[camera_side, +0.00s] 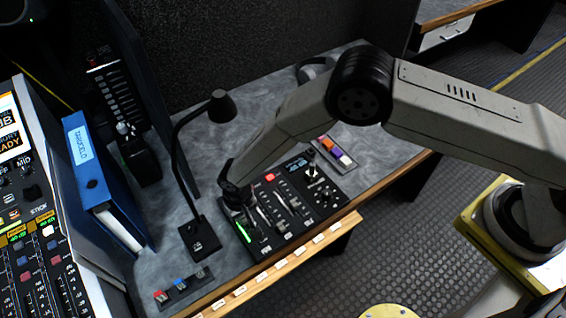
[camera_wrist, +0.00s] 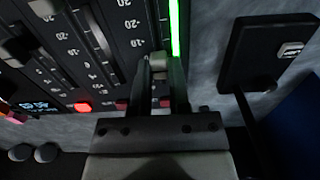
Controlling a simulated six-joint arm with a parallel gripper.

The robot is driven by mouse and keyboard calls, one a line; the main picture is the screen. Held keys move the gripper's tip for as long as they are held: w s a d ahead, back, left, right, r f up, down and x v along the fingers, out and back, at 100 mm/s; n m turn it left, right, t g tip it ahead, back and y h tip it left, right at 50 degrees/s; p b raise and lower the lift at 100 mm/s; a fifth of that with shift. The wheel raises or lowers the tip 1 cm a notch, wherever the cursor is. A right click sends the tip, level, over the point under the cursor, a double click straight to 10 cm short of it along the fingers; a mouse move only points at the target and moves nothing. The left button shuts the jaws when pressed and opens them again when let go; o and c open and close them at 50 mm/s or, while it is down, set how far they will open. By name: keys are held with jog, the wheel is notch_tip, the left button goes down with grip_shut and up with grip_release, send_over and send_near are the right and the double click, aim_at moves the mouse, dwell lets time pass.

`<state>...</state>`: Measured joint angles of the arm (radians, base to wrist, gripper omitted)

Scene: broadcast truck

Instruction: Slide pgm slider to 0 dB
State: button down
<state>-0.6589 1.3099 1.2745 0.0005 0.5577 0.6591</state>
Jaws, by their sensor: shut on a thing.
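The black slider panel (camera_side: 290,226) lies on the grey desk, with several vertical sliders and a lit green meter (camera_side: 243,232) at its left end. My gripper (camera_side: 235,192) is at the panel's upper left, over the slider beside that meter. In the wrist view my gripper (camera_wrist: 160,72) is shut on a grey slider knob (camera_wrist: 159,62), one finger on each side. The green meter (camera_wrist: 175,28) runs close beside it. The scale numbers appear upside down there. The label naming this slider as pgm is not readable, and my gripper hides the knob in the side view.
Other slider knobs (camera_wrist: 20,46) and red buttons (camera_wrist: 82,107) are on the same panel. A gooseneck microphone (camera_side: 198,238) stands just left of the panel. A blue binder (camera_side: 88,165) stands further left. A wooden ledge (camera_side: 285,262) runs along the front.

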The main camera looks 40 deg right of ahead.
aim_at(244, 218)
jog(key=c, duration=0.6)
grip_release()
jog(key=shift+o, duration=0.2)
jog(key=shift+r, duration=0.15)
jog(key=shift+r, duration=3.8)
